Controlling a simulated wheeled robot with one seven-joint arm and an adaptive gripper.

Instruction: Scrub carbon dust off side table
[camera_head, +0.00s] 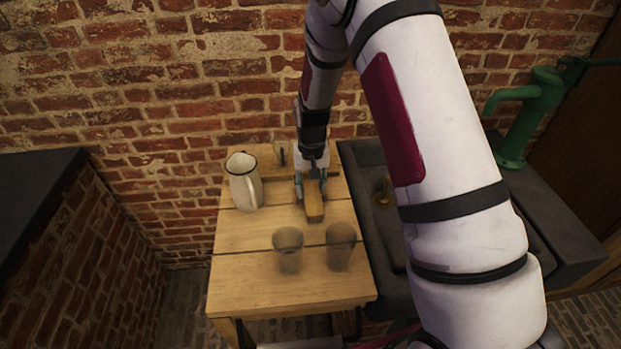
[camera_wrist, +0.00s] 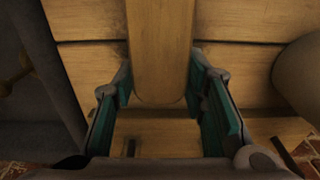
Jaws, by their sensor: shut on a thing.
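The side table (camera_head: 245,285) is a light wooden table with planked top against the brick wall. My gripper (camera_head: 311,192) is over its back half, shut on a wooden brush (camera_head: 314,208) whose block points toward the table's front. In the wrist view the brush (camera_wrist: 160,55) lies between the two green-padded fingers (camera_wrist: 163,105). The brush is at or just above the tabletop; I cannot tell if it touches. Two dark, hazy grey patches or see-through jars, a left one (camera_head: 288,250) and a right one (camera_head: 340,247), are on the front half. I cannot make out separate carbon dust.
A white enamel pitcher (camera_head: 244,182) stands at the table's back left. A dark stone sink (camera_head: 365,165) with a brass fitting adjoins on the right, with a green pump (camera_head: 523,110). The table's front left is clear.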

